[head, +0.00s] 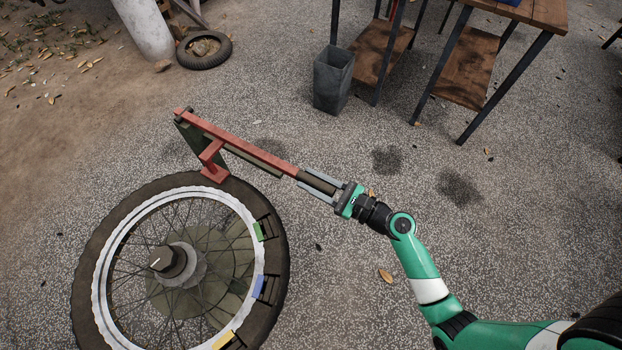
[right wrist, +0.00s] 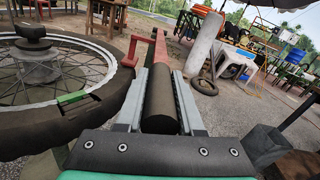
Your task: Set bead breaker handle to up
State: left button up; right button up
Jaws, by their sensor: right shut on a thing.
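The bead breaker handle is a long red bar (head: 240,143) with a dark grip (head: 318,182) at its right end. A red foot (head: 214,167) hangs from the bar at the tyre's top edge. My right gripper (head: 320,186) is shut on the dark grip, one finger along each side. In the right wrist view the grip (right wrist: 160,100) lies between the two fingers, with the red bar (right wrist: 157,48) beyond. My left gripper is not in view.
Green, blue and yellow clips (head: 258,287) sit on the wheel's rim. A grey bin (head: 333,80) and wooden-topped tables (head: 470,70) stand at the back right. A small tyre (head: 204,50) lies by a white post (head: 146,28). The ground right of the wheel is clear.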

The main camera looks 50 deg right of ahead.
grip_shut()
dwell(1.0)
